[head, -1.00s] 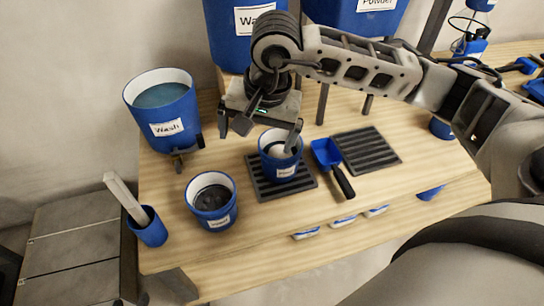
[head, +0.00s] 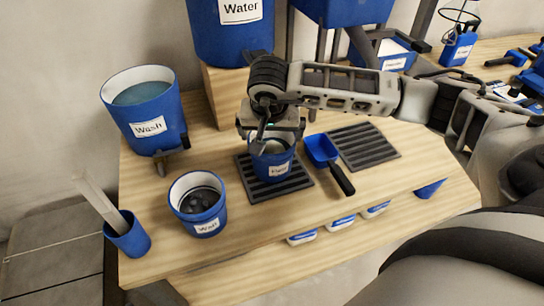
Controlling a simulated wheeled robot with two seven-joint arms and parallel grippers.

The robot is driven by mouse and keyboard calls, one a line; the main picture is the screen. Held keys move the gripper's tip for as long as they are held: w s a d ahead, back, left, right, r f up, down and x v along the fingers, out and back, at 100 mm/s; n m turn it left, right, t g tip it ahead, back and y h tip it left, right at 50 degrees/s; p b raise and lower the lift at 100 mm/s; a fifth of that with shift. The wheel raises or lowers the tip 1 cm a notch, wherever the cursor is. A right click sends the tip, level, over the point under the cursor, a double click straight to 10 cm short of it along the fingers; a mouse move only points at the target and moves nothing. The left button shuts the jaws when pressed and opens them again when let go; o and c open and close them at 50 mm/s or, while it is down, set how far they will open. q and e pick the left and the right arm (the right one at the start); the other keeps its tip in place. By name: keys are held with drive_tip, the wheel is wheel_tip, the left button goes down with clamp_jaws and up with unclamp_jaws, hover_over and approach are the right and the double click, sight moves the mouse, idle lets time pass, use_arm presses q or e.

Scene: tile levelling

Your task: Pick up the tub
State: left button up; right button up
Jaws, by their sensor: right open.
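A small blue tub (head: 272,169) with a white label stands upright on the left dark slatted mat (head: 262,193). My right gripper (head: 271,140) is open and points down right over the tub, with its jaws at about rim height. The gripper hides part of the tub's rim and inside, and I cannot tell whether a finger touches it. Another blue tub (head: 205,226), with dark contents and a white label, stands on the table to the left. My left gripper is not in view.
A blue scoop (head: 321,150) with a black handle lies right of the mat, beside an empty slatted mat (head: 361,147). The Wash bucket (head: 150,105) and Water container (head: 235,32) stand behind. A blue holder (head: 128,238) with a pale stick is front left.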

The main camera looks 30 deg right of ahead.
sight(272, 140)
drive_tip(key=x, duration=0.5)
drive_tip(key=shift+f, duration=0.15)
drive_tip(key=c, duration=1.5)
drive_tip(key=shift+w, duration=0.1)
drive_tip(key=shift+c, duration=1.1)
drive_tip(key=shift+d+r, duration=0.1)
drive_tip(key=shift+r, duration=0.15)
